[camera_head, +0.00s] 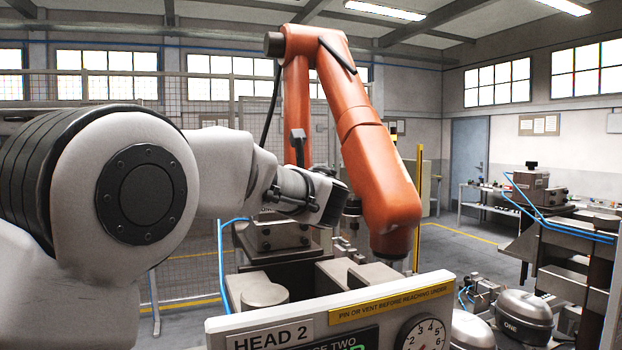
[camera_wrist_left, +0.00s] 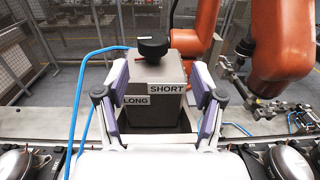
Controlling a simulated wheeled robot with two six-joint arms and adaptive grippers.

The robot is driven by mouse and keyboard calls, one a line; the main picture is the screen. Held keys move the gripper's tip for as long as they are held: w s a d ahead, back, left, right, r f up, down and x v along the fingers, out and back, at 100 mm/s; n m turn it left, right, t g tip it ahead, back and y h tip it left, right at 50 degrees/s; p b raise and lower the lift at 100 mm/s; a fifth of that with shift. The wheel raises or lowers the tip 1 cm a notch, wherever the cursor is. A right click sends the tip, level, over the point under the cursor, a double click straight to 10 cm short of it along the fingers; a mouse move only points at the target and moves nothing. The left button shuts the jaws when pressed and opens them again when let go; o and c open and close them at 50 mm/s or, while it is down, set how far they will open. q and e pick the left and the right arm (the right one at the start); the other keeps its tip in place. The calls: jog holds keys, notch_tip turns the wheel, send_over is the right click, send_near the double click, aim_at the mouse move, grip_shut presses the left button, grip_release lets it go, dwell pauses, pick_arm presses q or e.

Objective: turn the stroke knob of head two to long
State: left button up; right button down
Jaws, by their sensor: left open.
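In the left wrist view, the black stroke knob (camera_wrist_left: 153,47) sits on top of a grey block (camera_wrist_left: 155,72). The block's near side carries a LONG label (camera_wrist_left: 136,100) at left and a SHORT label (camera_wrist_left: 166,89) at right. Which label the knob points to, I cannot tell. My left gripper (camera_wrist_left: 159,78) is open, its two purple-padded fingers to the left and right of the block in the picture, with the knob beyond them. Nothing is held. In the head view my left gripper (camera_head: 328,203) is partly hidden by its own wrist. The right gripper is not in view.
A HEAD 2 panel (camera_head: 300,322) with a dial (camera_head: 424,335) and a yellow warning strip stands in front. An orange robot arm (camera_head: 368,140) reaches down close to my left gripper. A blue hose (camera_wrist_left: 80,100) runs left of the block. Rounded compressors (camera_head: 522,312) stand at right.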

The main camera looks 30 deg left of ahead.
pick_arm(q)
jog(key=a+p, duration=0.1)
jog(key=a, duration=0.1)
jog(key=w+a+p, duration=0.1)
jog(key=a, duration=0.1)
jog(key=w+a+p, duration=0.1)
jog(key=a, duration=0.1)
jog(key=shift+w+r, duration=0.25)
jog(key=shift+r, duration=0.15)
jog(key=shift+w+a+f+p, duration=0.1)
jog(key=shift+w+f+p, duration=0.15)
jog(key=shift+w, duration=0.35)
jog(key=shift+w+a+f+p, duration=0.1)
jog(key=shift+w+p, duration=0.1)
jog(key=shift+w, duration=0.4)
jog(key=shift+w+d+f, duration=0.1)
jog(key=shift+w+d, duration=0.1)
jog(key=shift+s+a, duration=0.1)
jog(key=shift+s, duration=0.25)
jog(key=shift+c, duration=1)
jog(key=shift+s+a+r, duration=0.1)
jog(key=shift+s+r, duration=0.1)
jog(key=c, duration=0.5)
jog(key=shift+w, duration=0.1)
jog(key=c, duration=0.5)
